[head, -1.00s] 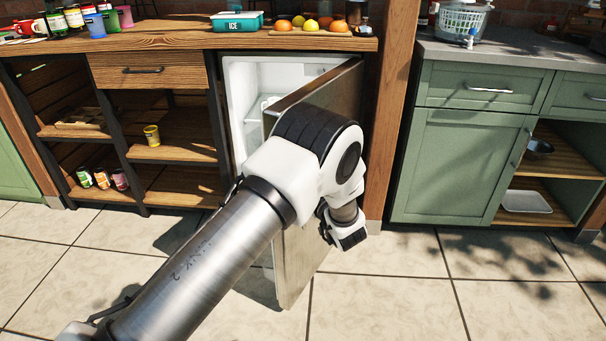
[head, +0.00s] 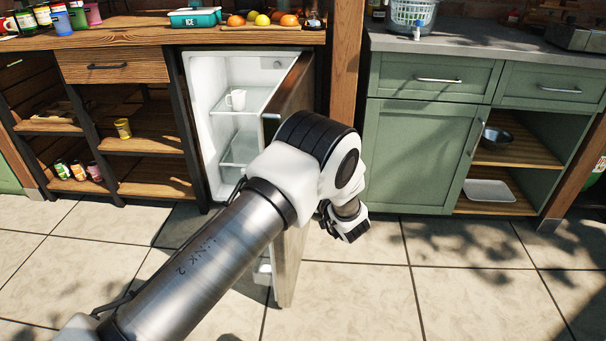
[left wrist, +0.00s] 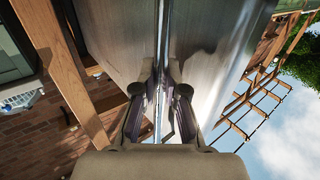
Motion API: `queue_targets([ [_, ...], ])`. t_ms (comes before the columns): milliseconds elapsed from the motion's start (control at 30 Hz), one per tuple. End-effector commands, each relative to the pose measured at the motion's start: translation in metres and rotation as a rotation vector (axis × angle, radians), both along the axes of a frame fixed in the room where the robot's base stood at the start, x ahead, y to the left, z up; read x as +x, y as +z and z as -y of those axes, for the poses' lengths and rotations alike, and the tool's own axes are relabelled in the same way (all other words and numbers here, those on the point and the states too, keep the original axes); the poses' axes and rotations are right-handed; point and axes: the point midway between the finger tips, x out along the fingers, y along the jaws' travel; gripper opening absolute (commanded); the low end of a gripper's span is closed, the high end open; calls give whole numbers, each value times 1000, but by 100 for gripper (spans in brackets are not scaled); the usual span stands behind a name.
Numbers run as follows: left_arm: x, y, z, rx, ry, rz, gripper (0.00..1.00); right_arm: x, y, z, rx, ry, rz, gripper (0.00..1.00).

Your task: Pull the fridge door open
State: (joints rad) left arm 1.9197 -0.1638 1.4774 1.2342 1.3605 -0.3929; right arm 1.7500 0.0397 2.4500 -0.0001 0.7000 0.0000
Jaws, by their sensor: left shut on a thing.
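The steel fridge door (head: 294,92) stands wide open, swung out toward me and to the right of the fridge (head: 204,120). Its middle is hidden behind my left arm, and its lower part shows below the arm. In the left wrist view, my left gripper (left wrist: 160,92) is shut on the door handle (left wrist: 166,30), a long thin metal bar between the fingers, with the steel surface close behind. In the head view the left fingers and the handle are not clearly visible. My right gripper is in neither view.
The tiled floor (head: 350,290) in front is clear.

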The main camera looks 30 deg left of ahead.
Motion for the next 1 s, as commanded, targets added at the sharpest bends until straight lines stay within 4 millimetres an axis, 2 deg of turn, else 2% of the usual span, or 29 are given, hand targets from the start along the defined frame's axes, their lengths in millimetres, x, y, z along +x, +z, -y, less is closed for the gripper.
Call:
queue_targets([
  [67,1,2,0,1,-1,3,0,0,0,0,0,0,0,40],
  [100,1,2,0,1,-1,3,21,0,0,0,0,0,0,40],
  [133,1,2,0,1,-1,3,32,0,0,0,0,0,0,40],
  [167,1,2,0,1,-1,3,37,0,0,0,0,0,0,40],
  [500,-1,1,4,0,-2,1,37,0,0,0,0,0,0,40],
  [567,-4,1,10,0,-3,1,37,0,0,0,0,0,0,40],
  [800,-28,2,51,2,-5,1,37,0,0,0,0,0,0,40],
  [1000,-38,1,64,0,0,2,37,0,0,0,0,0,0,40],
])
